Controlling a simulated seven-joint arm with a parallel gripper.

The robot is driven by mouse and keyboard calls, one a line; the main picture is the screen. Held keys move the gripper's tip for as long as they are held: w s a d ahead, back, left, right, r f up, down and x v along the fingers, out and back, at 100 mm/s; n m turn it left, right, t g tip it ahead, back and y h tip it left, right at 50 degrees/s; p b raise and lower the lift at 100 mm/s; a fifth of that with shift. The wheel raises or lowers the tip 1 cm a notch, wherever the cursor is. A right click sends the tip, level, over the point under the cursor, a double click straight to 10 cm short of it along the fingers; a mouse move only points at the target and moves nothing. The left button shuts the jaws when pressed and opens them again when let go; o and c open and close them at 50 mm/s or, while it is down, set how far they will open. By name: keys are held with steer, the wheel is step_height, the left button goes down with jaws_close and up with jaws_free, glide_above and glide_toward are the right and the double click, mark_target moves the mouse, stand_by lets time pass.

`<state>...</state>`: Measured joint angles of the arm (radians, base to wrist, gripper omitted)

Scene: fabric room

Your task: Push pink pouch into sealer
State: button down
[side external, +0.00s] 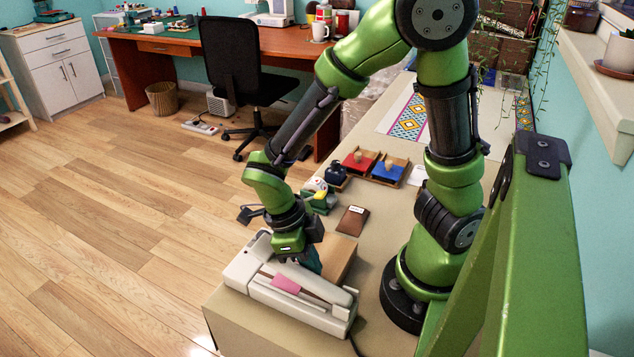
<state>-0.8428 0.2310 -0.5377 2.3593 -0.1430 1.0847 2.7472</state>
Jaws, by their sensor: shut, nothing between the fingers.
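The sealer (318,312) is a long white device lying along the near left edge of the table, with a raised arm along its length. The pink pouch (286,284) shows as a small flat pink piece at the middle of the sealer; I cannot tell how far it sits in the slot. My gripper (308,264) points down just behind the sealer and the pouch, shut and empty. Its fingertips are partly hidden, so I cannot tell whether they touch the pouch. A tan wooden block or box (340,257) stands right behind the gripper.
A brown wallet-like item (352,220) lies beyond the block. A dark cord leaves the sealer's right end. The table's left edge is close.

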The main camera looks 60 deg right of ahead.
steer(key=s, duration=0.2)
steer(key=s+d, duration=0.1)
steer(key=shift+s+r, duration=0.25)
steer(key=shift+s, duration=0.1)
steer(key=d+v, duration=0.1)
steer(key=v, duration=0.8)
steer(key=w+n+y, duration=0.1)
steer(key=w+n, duration=0.5)
steer(key=n, duration=1)
steer(key=w+n, duration=0.5)
steer(key=n, duration=1.1)
steer(key=shift+t, duration=0.4)
steer(key=x, duration=0.9)
steer(key=shift+w+f, duration=0.15)
steer(key=shift+f, duration=0.05)
